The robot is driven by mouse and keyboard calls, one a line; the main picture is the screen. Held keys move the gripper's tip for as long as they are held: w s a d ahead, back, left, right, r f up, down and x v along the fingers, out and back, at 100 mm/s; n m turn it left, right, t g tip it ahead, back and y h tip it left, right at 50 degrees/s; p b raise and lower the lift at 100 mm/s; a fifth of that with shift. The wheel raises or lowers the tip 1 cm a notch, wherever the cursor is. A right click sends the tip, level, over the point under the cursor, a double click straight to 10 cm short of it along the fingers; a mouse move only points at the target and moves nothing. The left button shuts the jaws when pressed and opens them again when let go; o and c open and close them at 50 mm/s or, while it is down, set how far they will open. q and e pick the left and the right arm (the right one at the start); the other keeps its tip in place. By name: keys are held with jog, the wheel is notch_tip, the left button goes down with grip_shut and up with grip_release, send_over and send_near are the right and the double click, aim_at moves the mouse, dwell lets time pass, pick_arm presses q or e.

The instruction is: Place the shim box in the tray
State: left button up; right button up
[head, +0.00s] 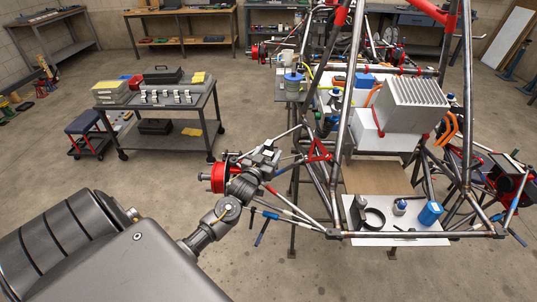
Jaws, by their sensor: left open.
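No box can be surely told as the shim box. A small blue box (365,81) sits up on the chassis at the base of the grey finned unit, and yellow boxes (198,77) lie on the cart. A flat light panel (408,240) at the front of the chassis, perhaps the tray, carries a black ring (374,217), a small bottle (400,207) and a blue cylinder (431,213). My left gripper (266,154) is open beside the chassis's left side, near the red hub; its fingers are hard to separate from the parts behind. My right gripper is out of view.
Chassis tubes (345,110) and a red hub (222,176) crowd the space around my left gripper. A dark wheeled cart (203,106) stands at the left back, with a low stool (86,123) beside it. Floor (180,185) between cart and chassis is clear.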

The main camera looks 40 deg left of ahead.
pick_arm(q)
jog(key=b+v, duration=0.2)
jog(key=v, duration=1)
jog(key=shift+r, duration=0.1)
